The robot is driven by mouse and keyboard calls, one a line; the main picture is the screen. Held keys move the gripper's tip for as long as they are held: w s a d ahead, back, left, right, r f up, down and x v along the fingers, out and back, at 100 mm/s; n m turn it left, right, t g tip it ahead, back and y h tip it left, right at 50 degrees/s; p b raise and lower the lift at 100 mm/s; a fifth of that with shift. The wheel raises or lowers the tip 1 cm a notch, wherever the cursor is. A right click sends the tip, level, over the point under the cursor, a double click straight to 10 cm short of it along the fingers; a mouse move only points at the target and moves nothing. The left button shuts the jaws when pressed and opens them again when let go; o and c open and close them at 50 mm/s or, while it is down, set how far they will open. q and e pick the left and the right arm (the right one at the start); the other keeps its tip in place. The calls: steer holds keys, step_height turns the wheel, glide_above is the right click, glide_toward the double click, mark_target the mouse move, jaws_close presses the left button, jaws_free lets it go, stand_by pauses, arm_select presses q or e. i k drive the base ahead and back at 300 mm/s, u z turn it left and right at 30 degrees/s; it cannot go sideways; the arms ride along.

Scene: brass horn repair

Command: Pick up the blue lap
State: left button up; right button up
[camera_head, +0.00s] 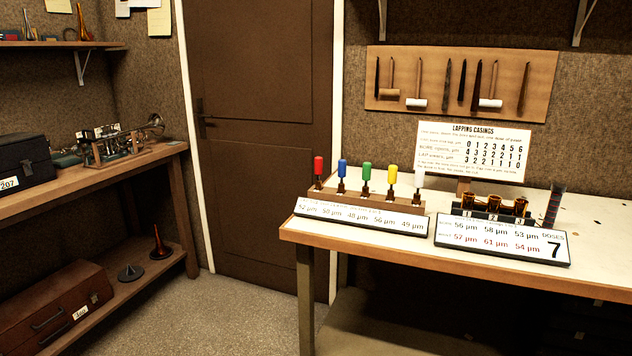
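The blue lap (342,171) stands upright in a wooden rack (404,203) near the left end of the workbench. It has a blue handle on a dark lower part. It stands second from the left, between a red lap (318,168) and a green lap (367,173). A yellow lap (391,177) and a white lap (418,178) stand farther right in the same rack. A label plate (360,217) with µm values lies in front of the rack. Neither of my grippers shows in the head view.
The workbench (595,252) also holds numbered brass casings (494,203), a second plate (500,242) reading "DOSES 7", a dark upright tube (554,204) and a chart (474,151). A side bench (110,172) with a case and horn is at left. Floor between is clear.

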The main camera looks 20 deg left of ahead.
mark_target(342, 163)
steer(key=u, duration=1.8)
steer(key=i, duration=2.85)
steer(key=z, duration=3.75)
